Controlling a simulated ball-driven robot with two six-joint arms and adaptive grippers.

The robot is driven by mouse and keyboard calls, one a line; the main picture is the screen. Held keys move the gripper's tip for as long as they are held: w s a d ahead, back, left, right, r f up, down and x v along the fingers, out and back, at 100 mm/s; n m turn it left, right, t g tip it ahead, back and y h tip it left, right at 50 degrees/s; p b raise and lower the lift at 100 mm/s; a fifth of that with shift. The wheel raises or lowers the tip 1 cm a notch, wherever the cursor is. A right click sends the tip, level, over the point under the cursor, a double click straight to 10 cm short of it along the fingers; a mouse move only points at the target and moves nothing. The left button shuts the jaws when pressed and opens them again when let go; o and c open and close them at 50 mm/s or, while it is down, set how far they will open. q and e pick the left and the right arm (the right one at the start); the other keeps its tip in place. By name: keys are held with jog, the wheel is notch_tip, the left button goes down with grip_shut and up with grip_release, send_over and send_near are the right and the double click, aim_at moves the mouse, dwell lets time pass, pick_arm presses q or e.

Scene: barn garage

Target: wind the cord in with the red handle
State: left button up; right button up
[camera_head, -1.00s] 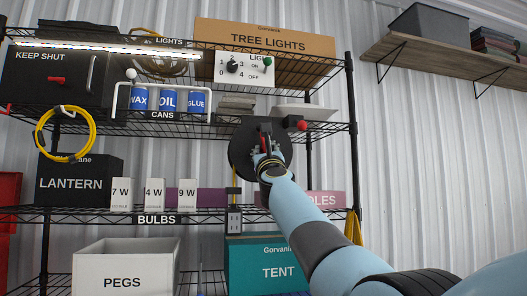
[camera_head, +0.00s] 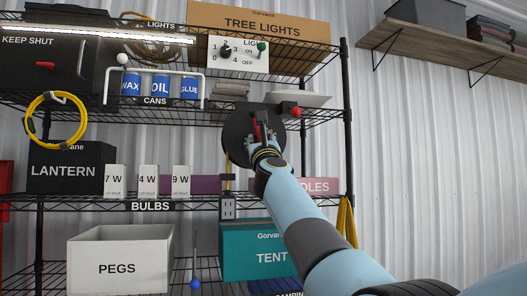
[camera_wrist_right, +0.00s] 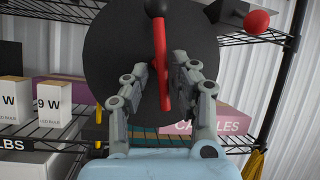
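A round black reel (camera_head: 236,135) hangs at the middle of the rack, under the upper shelf. Its red handle (camera_wrist_right: 161,62) stands almost upright across the disc in the right wrist view, with a black knob at its top. My right gripper (camera_wrist_right: 160,82) has a finger on each side of the red handle, with a small gap showing on both sides, so it looks open around it. In the head view the right gripper (camera_head: 260,140) covers part of the reel. A short yellow cord (camera_head: 228,178) hangs below the reel. My left gripper is not in view.
A red ball knob (camera_wrist_right: 257,22) on a black box sits close to the right of the reel. A pink box (camera_head: 318,187) and an outlet block (camera_head: 227,208) are below. Bulb boxes (camera_head: 148,180) stand left. A yellow coil (camera_head: 55,117) hangs farther left.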

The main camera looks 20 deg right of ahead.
jog(key=d+v, duration=0.1)
jog(key=v, duration=0.9)
jog(key=shift+a, duration=0.5)
jog(key=shift+o, duration=0.2)
